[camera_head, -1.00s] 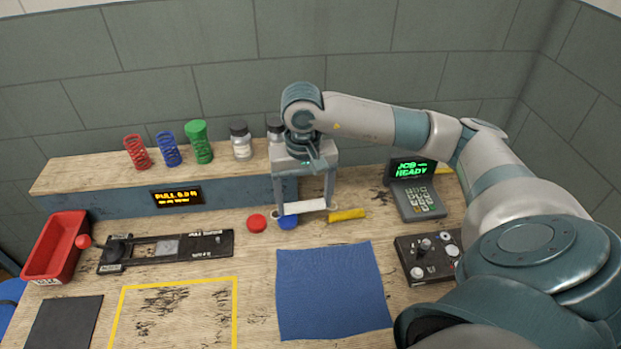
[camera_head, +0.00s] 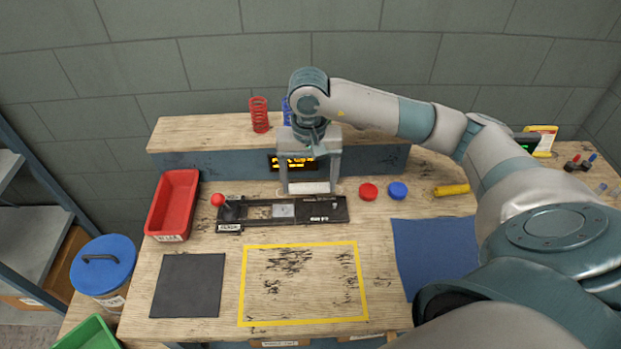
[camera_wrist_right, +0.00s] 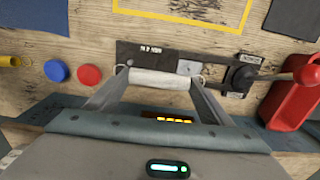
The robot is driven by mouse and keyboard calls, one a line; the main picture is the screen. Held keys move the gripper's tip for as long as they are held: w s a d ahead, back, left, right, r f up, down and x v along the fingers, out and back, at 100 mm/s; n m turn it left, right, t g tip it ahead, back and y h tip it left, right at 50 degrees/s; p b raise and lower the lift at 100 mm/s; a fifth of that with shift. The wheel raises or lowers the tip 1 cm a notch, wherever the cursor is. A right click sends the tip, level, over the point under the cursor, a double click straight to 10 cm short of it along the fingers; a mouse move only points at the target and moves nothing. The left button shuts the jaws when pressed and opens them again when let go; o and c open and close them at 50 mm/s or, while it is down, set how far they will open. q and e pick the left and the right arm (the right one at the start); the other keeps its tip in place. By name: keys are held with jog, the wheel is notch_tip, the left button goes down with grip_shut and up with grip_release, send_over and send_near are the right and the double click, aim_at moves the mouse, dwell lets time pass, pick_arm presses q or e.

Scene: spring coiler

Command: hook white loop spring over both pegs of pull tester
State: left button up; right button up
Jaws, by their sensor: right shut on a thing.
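The white loop spring (camera_head: 309,188) is held level between the two finger ends of my right gripper (camera_head: 309,186). In the right wrist view the spring (camera_wrist_right: 160,79) spans the fingers, with a small wire loop at each end. The pull tester (camera_head: 262,223) is a black plate on the bench with a pale block in its middle and a red-knobbed lever at its left. The spring shows over the tester's rear right part; I cannot tell the height between them. The tester's pegs are too small to make out. My left gripper is not in view.
A red bin (camera_head: 173,204) stands left of the tester. A red disc (camera_head: 368,192), a blue disc (camera_head: 397,190) and a yellow cylinder (camera_head: 451,190) lie to the right. A raised shelf (camera_head: 195,135) with coloured springs runs behind. The yellow-outlined area in front is clear.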

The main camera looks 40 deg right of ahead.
jog(key=shift+a, duration=0.1)
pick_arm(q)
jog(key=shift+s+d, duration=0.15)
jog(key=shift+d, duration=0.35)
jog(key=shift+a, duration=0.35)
pick_arm(e)
jog(key=shift+f, duration=0.25)
jog(key=shift+f, duration=0.15)
jog(key=shift+f+b, duration=0.7)
jog(key=shift+f, duration=1.3)
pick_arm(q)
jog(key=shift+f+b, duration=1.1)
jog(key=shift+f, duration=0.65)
pick_arm(e)
jog(key=shift+f, duration=0.9)
